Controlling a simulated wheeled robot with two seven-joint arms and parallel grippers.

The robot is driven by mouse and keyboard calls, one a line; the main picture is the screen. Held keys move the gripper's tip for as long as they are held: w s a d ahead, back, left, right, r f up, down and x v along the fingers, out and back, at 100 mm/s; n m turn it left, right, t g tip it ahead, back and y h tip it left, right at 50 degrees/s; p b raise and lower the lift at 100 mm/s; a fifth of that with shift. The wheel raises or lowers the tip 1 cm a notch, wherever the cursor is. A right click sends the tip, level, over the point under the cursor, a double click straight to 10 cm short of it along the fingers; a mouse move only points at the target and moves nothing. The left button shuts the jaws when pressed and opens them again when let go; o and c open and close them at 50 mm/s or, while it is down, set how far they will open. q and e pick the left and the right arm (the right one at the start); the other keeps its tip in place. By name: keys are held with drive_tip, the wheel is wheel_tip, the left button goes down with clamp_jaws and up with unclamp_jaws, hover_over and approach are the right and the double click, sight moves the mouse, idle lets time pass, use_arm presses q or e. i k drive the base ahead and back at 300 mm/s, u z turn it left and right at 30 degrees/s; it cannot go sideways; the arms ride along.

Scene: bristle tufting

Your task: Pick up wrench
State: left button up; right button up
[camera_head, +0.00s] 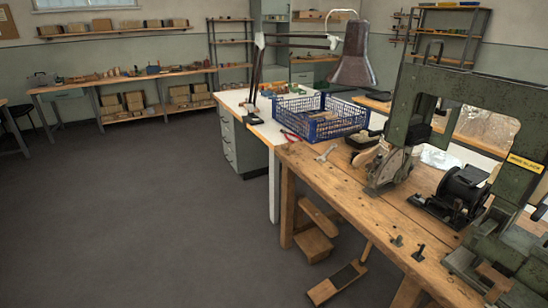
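The wrench (326,153) is a small metal-grey tool. It lies flat on the near wooden workbench (345,190), close to the bench's far left end, in front of the blue crate. Nothing covers it. Neither of my grippers shows in the head view.
A blue crate (318,128) stands behind the wrench, with red-handled pliers (290,137) beside it. A grey machine part (389,170) and a black motor (460,195) stand to the right on the bench. A lamp (355,62) hangs above. The floor (130,220) at left is clear.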

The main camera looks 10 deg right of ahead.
sight(323, 156)
drive_tip(key=u, duration=0.95)
drive_tip(key=i, duration=1.95)
drive_tip(key=z, duration=0.5)
drive_tip(key=i, duration=0.85)
drive_tip(key=z, duration=1.4)
drive_tip(key=i, duration=0.45)
drive_tip(key=z, duration=0.35)
